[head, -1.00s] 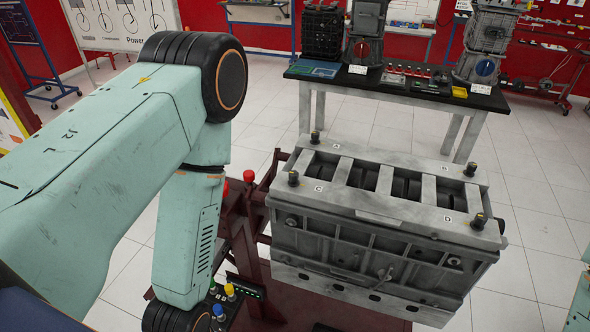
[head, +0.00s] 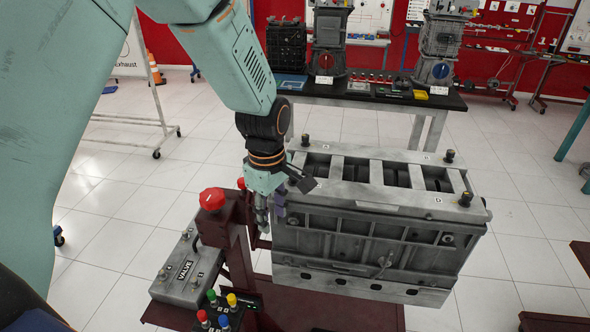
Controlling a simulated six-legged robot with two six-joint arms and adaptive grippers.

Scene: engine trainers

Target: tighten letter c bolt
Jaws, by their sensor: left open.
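The grey engine block (head: 375,240) stands on a dark red stand, with several dark bolts upright at its top corners. Bolts show at the back left (head: 305,140), at the back right (head: 449,156) and at the front right beside the letter D (head: 466,199). The front left corner, with the letter C and its bolt, is hidden behind my left gripper. My left gripper (head: 270,214) points down, open, in front of the block's left end. Its fingers look empty; I cannot tell whether they touch the block. My right gripper is out of view.
A red knob (head: 212,199) tops the stand's post, close left of my gripper. A black-topped workbench (head: 385,97) with engine parts stands behind the block.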

